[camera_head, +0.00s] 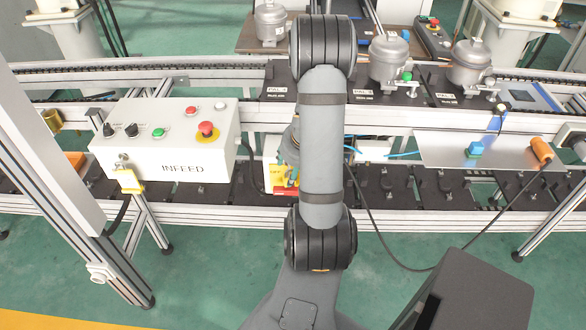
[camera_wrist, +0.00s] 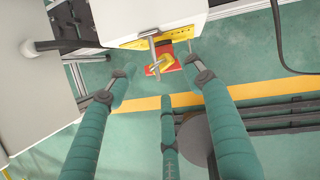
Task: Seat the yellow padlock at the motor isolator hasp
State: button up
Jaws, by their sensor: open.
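In the wrist view, a small yellow piece, which looks like the padlock (camera_wrist: 166,62), sits at a red part just below the edge of a white box. A grey metal bar or pin (camera_wrist: 152,46) stands in front of it, by a yellow strip (camera_wrist: 135,43) along the box edge. My gripper (camera_wrist: 160,82) has its teal fingers spread around this spot, with nothing held between them. In the head view my arm hides most of the gripper. A red part (camera_head: 286,191) and a yellow panel (camera_head: 274,176) show beside the arm. I cannot tell whether the padlock is engaged.
A white INFEED control box (camera_head: 165,150), with a yellow tag or lock (camera_head: 128,181) under it, stands left. A metal plate (camera_head: 480,150) with a blue block and orange-handled tool lies right. Grey compressors (camera_head: 389,58) stand on the rear conveyor. A black cable hangs right of my arm.

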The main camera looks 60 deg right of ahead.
jog(key=b+x, duration=0.3)
jog(key=x, duration=0.4)
jog(key=shift+c, duration=0.9)
jog(key=c, duration=1.1)
jog(key=shift+s, duration=0.1)
grip_shut()
jog(key=shift+w+r, duration=0.2)
jog(key=shift+r, duration=0.1)
